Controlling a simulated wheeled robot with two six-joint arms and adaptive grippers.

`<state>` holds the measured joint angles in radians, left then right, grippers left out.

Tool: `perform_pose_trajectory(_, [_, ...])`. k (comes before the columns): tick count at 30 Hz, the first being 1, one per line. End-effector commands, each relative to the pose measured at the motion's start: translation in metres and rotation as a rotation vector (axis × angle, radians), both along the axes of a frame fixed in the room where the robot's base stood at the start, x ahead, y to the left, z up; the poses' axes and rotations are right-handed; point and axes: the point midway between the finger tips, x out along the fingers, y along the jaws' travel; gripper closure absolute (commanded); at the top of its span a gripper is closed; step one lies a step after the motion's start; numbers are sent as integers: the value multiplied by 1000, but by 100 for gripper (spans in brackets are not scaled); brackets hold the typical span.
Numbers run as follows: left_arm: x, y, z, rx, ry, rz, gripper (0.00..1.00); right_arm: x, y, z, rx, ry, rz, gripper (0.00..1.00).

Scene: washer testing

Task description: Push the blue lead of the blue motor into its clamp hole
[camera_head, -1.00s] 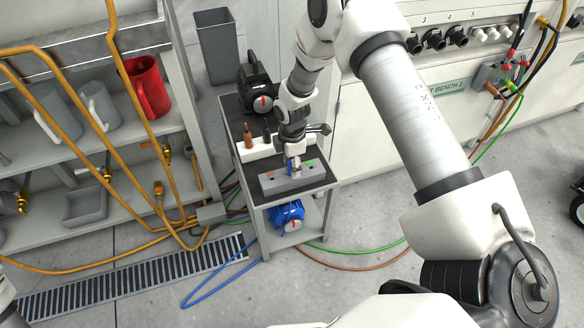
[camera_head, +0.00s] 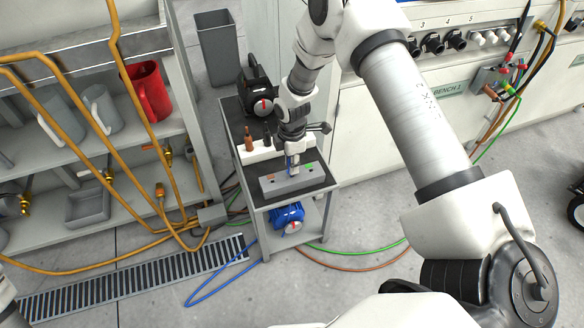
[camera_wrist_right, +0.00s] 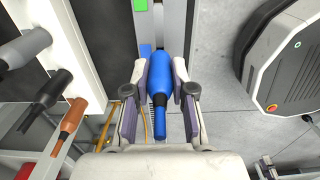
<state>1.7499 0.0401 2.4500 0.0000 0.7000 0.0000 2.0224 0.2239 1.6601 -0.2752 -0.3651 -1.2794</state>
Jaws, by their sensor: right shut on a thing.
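The blue motor (camera_head: 287,217) lies on the lower shelf of a small cart. My right gripper (camera_head: 292,166) points down just above the grey clamp block (camera_head: 299,184) on the cart's dark top. It is shut on the blue lead's plug (camera_wrist_right: 161,75), which sits between the two fingers in the right wrist view. A thin blue strip of the lead shows beside the fingers in the head view. The clamp hole is hidden, so I cannot tell whether the plug's tip is in it. My left gripper is not in view.
A white holder (camera_head: 257,152) with brown and black plugs stands behind the block. A black motor (camera_head: 259,92) is at the cart's back. The blue cable (camera_head: 208,293) loops on the floor. Shelves with mugs and orange pipes stand at left, the test bench at right.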

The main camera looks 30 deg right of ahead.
Motion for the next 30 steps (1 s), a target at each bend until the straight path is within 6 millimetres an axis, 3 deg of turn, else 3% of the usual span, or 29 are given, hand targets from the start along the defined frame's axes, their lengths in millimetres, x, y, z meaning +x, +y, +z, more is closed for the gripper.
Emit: perform_pose_trajectory(30, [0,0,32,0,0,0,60,0,0,38,0,0,0,100])
